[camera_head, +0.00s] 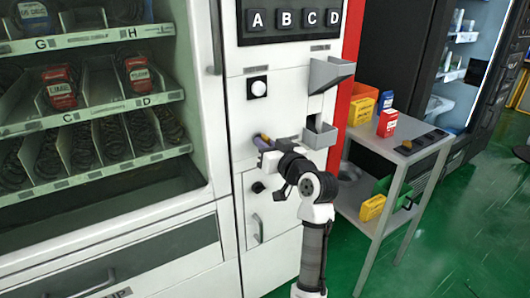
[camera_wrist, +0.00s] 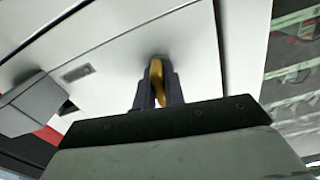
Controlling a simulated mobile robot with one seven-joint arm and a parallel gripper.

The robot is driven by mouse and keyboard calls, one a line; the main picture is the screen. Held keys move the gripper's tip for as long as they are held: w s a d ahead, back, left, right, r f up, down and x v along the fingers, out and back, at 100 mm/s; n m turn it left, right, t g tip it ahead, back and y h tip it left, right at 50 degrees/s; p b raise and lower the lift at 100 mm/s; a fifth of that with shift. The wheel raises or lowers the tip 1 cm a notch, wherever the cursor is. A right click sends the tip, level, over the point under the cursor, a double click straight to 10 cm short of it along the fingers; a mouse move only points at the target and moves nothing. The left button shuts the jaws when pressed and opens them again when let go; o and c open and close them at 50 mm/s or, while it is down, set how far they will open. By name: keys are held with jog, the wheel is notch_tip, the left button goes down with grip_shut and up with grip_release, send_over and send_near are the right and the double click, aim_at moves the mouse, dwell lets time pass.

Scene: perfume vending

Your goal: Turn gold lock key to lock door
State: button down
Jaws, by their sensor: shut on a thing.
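The gold key (camera_wrist: 157,75) sits between the two fingers of my gripper (camera_wrist: 158,92) in the wrist view, against the white front of the vending machine. My gripper is shut on it. In the head view my gripper (camera_head: 264,143) is at the machine's white panel, below the round white button, and a small gold bit shows at its tip. The lock itself is hidden behind the fingers. The small white door (camera_head: 262,212) with a handle is below my gripper and appears closed.
A grey tray (camera_head: 330,74) and a smaller grey holder (camera_head: 320,133) stick out from the panel right of my gripper. A metal cart (camera_head: 398,160) with red, yellow and blue boxes stands at the right. Green floor (camera_head: 450,250) is clear in front.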

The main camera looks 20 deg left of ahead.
jog(key=shift+n+b, duration=0.55)
jog(key=shift+n, duration=0.25)
jog(key=c, duration=1.5)
grip_release()
jog(key=b+v, duration=0.1)
jog(key=v, duration=1.2)
jog(key=shift+s+d, duration=0.25)
jog(key=shift+d, duration=0.05)
